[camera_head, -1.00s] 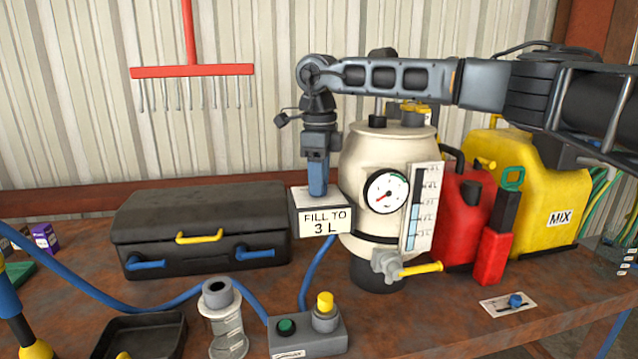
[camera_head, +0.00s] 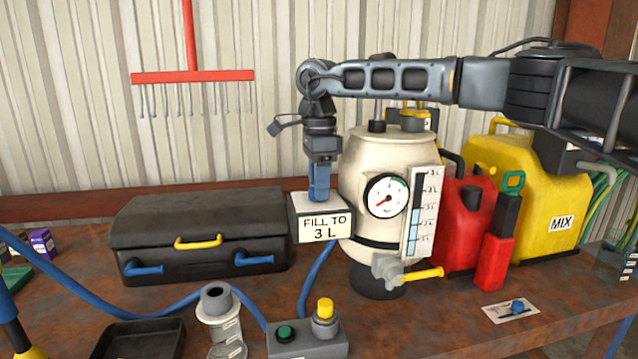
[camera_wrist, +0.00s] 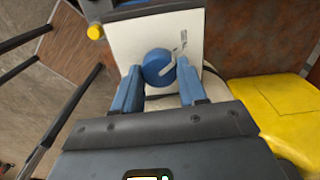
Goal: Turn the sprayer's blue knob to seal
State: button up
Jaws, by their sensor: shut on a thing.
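The sprayer (camera_head: 385,155) is a cream tank with a round gauge, standing upright at the middle of the bench. Left of it is a white-topped box labelled "FILL TO 3 L" (camera_head: 322,228). My gripper (camera_head: 319,197) points down onto this box's top, and its blue fingers reach it. In the wrist view a round blue knob (camera_wrist: 156,66) sits on the white plate (camera_wrist: 128,40), between the fingers of my gripper (camera_wrist: 158,75), which is shut on it. Grey marks show beside the knob. The head view hides this knob behind the fingers.
A level tube (camera_head: 421,212) and a yellow-handled tap (camera_head: 420,273) are on the sprayer. A black case (camera_head: 200,225) stands left, red (camera_head: 462,220) and yellow (camera_head: 535,205) cans right.

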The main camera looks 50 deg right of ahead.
jog(key=o, duration=1.1)
jog(key=shift+c, duration=0.2)
notch_tip(320, 180, up, 8)
jog(key=shift+f+b, duration=0.1)
jog(key=shift+b, duration=0.55)
